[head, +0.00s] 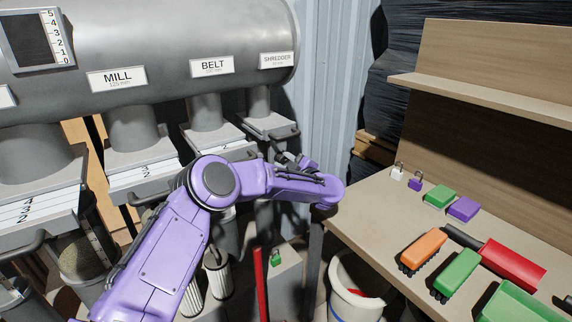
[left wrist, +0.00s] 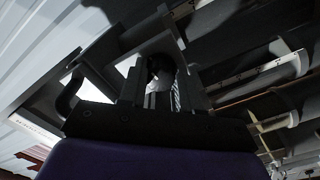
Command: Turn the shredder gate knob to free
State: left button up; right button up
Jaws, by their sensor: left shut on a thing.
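The SHREDDER label (head: 278,60) is on the grey drum's right end. Below it, a short pipe (head: 260,101) leads to the shredder gate (head: 268,124), which has a dark handle at its front. My left gripper (head: 292,160) is just below and right of this gate, partly hidden by my own purple arm. In the left wrist view, the two fingers of my left gripper (left wrist: 160,88) are shut on a dark rounded part, seemingly the knob (left wrist: 160,67). The knob is hidden in the head view, and its setting cannot be read. My right gripper is not in view.
The BELT (head: 212,66) and MILL (head: 117,79) outlets stand left of the shredder one. A workbench (head: 352,208) at right holds brushes, padlocks and a red-bladed tool (head: 513,264). A white bucket (head: 345,308) stands below its edge. A corrugated wall (head: 335,90) is behind.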

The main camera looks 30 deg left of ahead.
pick_arm(q)
jog(key=n+b, duration=0.1)
jog(key=n, duration=0.1)
jog(key=n+b, duration=0.2)
jog(key=shift+f+b, duration=0.3)
jog(key=n+b, duration=0.9)
jog(key=b, duration=0.1)
jog(key=shift+f+n, duration=0.1)
jog(key=shift+n, duration=0.3)
jog(key=shift+r+n+b, duration=0.2)
jog(key=shift+n+b, duration=1.4)
jog(key=shift+b, duration=0.1)
jog(key=o, duration=1.1)
jog(key=shift+r, duration=0.15)
jog(key=shift+c, duration=0.2)
jog(key=v, duration=1)
jog(key=shift+s+d, duration=0.2)
jog(key=shift+d, duration=0.05)
